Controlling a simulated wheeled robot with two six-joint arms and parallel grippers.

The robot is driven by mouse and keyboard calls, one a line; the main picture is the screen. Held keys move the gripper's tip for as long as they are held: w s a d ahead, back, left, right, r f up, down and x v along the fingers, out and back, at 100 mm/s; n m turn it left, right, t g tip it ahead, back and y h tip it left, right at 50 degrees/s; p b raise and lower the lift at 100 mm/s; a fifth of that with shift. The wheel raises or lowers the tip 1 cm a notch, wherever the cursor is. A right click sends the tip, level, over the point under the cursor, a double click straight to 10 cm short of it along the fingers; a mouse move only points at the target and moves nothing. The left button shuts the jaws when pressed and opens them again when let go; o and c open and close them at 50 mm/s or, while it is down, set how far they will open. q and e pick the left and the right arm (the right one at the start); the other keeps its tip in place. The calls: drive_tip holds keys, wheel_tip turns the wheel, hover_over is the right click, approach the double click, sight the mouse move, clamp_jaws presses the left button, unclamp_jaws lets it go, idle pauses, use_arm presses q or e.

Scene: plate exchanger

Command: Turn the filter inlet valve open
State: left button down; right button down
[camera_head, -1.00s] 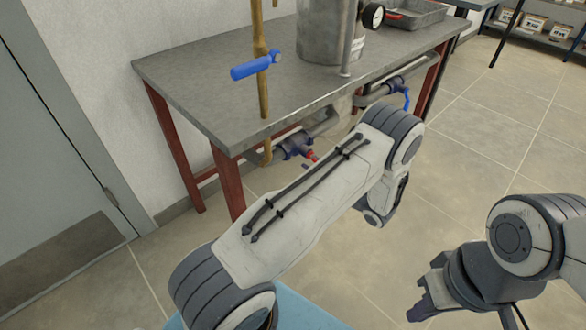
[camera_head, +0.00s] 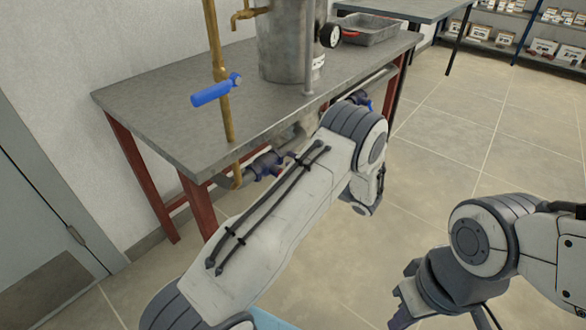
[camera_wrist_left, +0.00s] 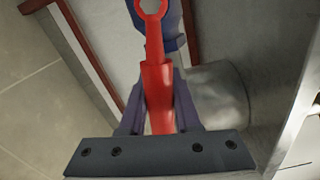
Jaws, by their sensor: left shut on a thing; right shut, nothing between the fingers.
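In the left wrist view my left gripper (camera_wrist_left: 160,112) is shut on a red lever handle (camera_wrist_left: 158,85). The lever runs up to a red ring at a blue valve body (camera_wrist_left: 172,40). In the head view a blue-bodied valve (camera_head: 266,165) sits on a pipe under the table, with a bit of red beside it. My left forearm hides the left fingers there. A blue-handled valve (camera_head: 212,92) is on the brass pipe at the table's front. Another blue-handled valve (camera_head: 360,98) is under the table farther right, partly hidden. My right gripper (camera_head: 402,305) is shut and empty.
A steel vessel (camera_head: 285,45) with a gauge (camera_head: 331,35) stands on the grey table (camera_head: 165,105). A grey tray (camera_head: 370,30) is behind it. Red table legs (camera_head: 140,170) stand near the pipework. The tiled floor (camera_head: 460,140) at right is clear.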

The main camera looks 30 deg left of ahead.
use_arm(q)
drive_tip(key=shift+w+d+r+n, duration=0.15)
drive_tip(key=shift+w+r+n, duration=0.05)
drive_tip(key=shift+r+n, duration=0.9)
drive_tip(key=shift+f, duration=0.1)
drive_tip(key=c, duration=0.6)
unclamp_jaws()
drive_tip(key=shift+s+f, duration=0.1)
drive_tip(key=p+v, duration=0.2)
drive_tip(key=v, duration=0.8)
drive_tip(key=shift+d, duration=0.15)
